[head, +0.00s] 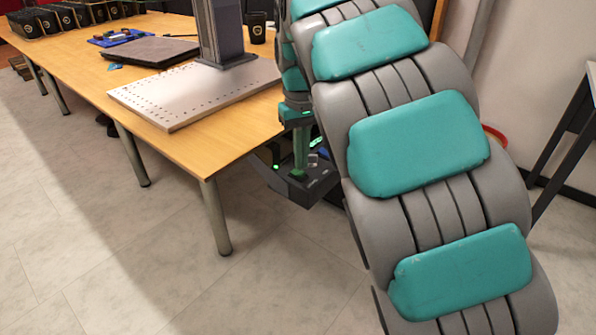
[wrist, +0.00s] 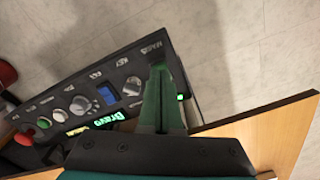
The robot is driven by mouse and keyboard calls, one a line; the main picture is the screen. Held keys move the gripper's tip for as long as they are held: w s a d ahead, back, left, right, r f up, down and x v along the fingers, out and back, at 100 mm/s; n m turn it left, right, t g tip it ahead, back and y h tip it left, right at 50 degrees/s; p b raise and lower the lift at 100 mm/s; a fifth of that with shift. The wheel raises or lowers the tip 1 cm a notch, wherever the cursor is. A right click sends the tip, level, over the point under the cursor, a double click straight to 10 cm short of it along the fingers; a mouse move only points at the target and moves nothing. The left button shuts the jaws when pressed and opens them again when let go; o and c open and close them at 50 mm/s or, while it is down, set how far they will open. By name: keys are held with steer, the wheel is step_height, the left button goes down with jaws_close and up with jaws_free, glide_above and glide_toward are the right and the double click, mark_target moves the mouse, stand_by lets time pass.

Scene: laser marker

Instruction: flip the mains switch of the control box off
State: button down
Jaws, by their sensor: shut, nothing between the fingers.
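The black control box (wrist: 75,88) lies across the left of the wrist view, with knobs, a key switch, a blue display and a MAINS label at its upper right end. My gripper (wrist: 158,68) is shut and empty. Its green fingers reach over the panel just below the MAINS label. The mains switch itself is hidden behind the fingertips, and I cannot tell whether they touch it. In the head view the control box (head: 318,186) sits beside the table's right end, below the tabletop, with my gripper (head: 299,172) pointing down at it.
The wooden table (head: 185,150) has its edge close to the box and my gripper. A grey plate with a column (head: 160,98) stands on it. A dark side table (head: 580,110) is at right. The floor at left is clear.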

mark_target(302, 173)
steer(key=shift+f+b, duration=0.4)
steer(key=shift+f, duration=0.4)
stand_by(0.4)
steer(key=shift+r+p, duration=1.7)
steer(key=shift+r, duration=1.85)
steer(key=s+d+f+m, duration=0.4)
steer(key=s+d, duration=0.7)
steer(key=s, duration=0.3)
steer(key=s+d+f+g, duration=0.1)
steer(key=s+d+f, duration=0.1)
steer(key=s+f, duration=0.3)
steer(key=s+d+f, duration=0.2)
steer(key=s+f, duration=0.3)
steer(key=s, duration=0.9)
steer(key=shift+f+g, duration=0.25)
steer(key=shift+g, duration=0.15)
